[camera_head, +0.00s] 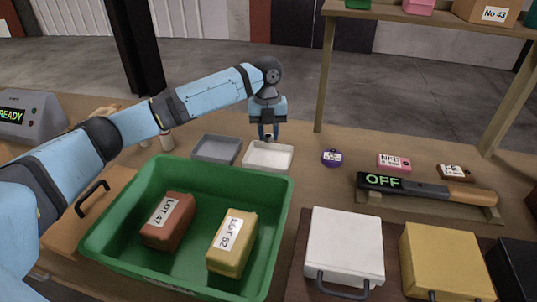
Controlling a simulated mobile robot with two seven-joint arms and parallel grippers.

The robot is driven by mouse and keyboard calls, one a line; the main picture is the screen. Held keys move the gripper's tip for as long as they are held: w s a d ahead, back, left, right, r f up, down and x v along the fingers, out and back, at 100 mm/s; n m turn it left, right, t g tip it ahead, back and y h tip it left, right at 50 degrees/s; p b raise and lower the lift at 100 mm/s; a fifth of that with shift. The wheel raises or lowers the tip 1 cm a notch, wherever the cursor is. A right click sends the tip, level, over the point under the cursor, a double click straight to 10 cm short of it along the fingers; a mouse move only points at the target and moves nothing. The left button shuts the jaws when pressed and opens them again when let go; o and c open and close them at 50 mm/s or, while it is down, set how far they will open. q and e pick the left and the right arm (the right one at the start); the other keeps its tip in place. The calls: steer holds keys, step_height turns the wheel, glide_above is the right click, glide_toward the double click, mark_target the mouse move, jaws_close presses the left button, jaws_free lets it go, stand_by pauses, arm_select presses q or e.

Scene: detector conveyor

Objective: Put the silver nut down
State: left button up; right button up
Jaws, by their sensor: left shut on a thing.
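My left gripper (268,132) points straight down over the back part of a small white tray (281,165). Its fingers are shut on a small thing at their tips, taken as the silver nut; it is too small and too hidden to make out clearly. I cannot tell whether it touches the tray floor. The rest of the white tray looks empty. A grey tray (205,157) stands just left of it and looks empty. My right gripper is not in view.
A green crate (108,215) with two labelled parcels stands in front. A handheld detector (415,187) reading OFF lies on a stand at right, behind lidded white (345,240) and yellow (443,258) boxes. A purple puck (332,157) sits right of the white tray.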

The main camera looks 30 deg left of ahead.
mark_target(269, 160)
arm_select(q)
steer(key=shift+f+b, duration=0.45)
steer(key=shift+f, duration=3.05)
steer(key=o, duration=0.9)
steer(key=shift+f, duration=0.1)
steer(key=r, duration=0.4)
steer(key=r+p, duration=0.1)
steer(key=r, duration=0.3)
steer(key=w+r, duration=0.1)
steer(key=r, duration=0.3)
steer(key=shift+a+r+p, duration=0.1)
steer(key=shift+a+p, duration=0.25)
steer(key=shift+p, duration=0.05)
steer(key=shift+s, duration=0.1)
